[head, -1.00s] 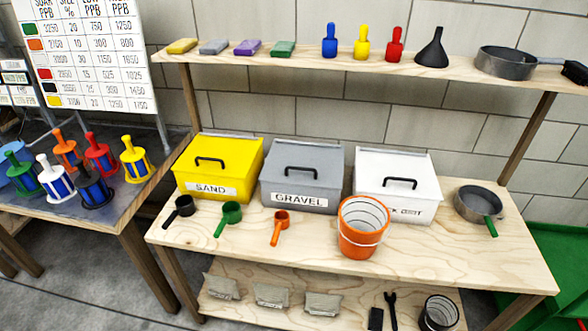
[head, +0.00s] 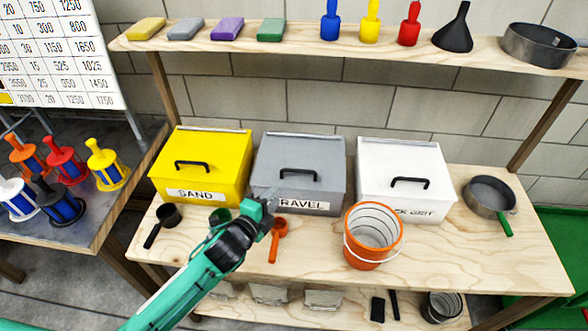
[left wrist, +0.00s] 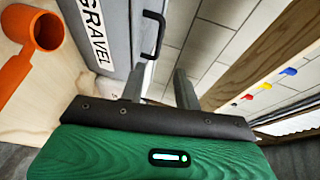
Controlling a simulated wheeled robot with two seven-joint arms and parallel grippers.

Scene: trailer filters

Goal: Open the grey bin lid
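The grey bin (head: 335,192) stands in the middle of the bench with its lid (head: 300,150) closed. A black handle (head: 298,172) is on the lid; it also shows in the left wrist view (left wrist: 154,35), beyond the fingers. My left gripper (head: 268,193) is in front of the bin's left front, below the handle, and hides the start of the GRAVEL label. In the left wrist view its two fingers (left wrist: 160,82) are apart with nothing held between them. I cannot tell whether they touch the bin. My right gripper is not in view.
The yellow SAND bin (head: 205,160) and a white bin (head: 400,170) flank the grey bin. An orange scoop (head: 279,230) lies beside my left gripper. An orange bucket (head: 360,250) stands front right. A shelf (head: 330,52) runs above the bins.

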